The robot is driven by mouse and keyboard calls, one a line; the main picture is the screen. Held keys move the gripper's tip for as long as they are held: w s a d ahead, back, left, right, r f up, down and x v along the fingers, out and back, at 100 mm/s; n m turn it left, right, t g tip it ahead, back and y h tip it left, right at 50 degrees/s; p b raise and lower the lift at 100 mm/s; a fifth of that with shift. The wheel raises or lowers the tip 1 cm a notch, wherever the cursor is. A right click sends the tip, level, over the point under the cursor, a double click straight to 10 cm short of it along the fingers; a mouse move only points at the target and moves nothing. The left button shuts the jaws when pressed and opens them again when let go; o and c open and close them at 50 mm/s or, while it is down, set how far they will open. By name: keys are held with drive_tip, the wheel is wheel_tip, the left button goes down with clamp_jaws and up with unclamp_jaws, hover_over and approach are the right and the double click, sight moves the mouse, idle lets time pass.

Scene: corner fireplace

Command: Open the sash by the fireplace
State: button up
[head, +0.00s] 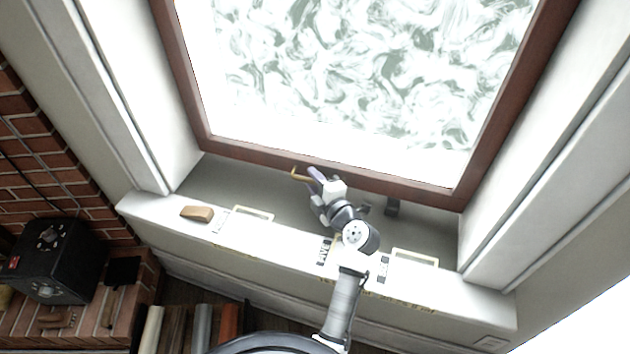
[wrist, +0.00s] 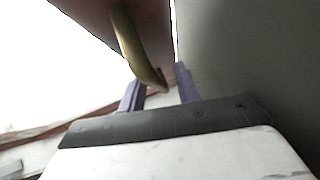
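The sash is a window with a reddish-brown wooden frame (head: 330,178) and swirled, frosted glass. A curved brass handle (head: 299,174) sits on its bottom rail, left of my gripper (head: 316,178). In the wrist view the handle (wrist: 138,50) hangs down in front of my gripper (wrist: 158,92), its lower end showing between the two purple fingers. The fingers stand apart with a gap around the handle's end. I cannot tell whether either finger touches it. The wooden frame (wrist: 150,15) is close behind the handle.
A white sill (head: 290,245) runs below the window, with a brown block (head: 197,213) on its left. A small dark fitting (head: 392,207) is by the frame right of my arm. White jambs flank the window. A black box (head: 52,262) stands on brickwork at left, near upright books (head: 200,328).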

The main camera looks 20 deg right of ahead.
clamp_jaws()
drive_tip(key=p, duration=0.4)
approach(315, 100)
drive_tip(key=w+a+r, duration=0.2)
drive_tip(key=w+a, duration=0.1)
drive_tip(key=w, duration=0.2)
drive_tip(key=shift+r, duration=0.25)
unclamp_jaws()
drive_tip(key=shift+f, duration=0.1)
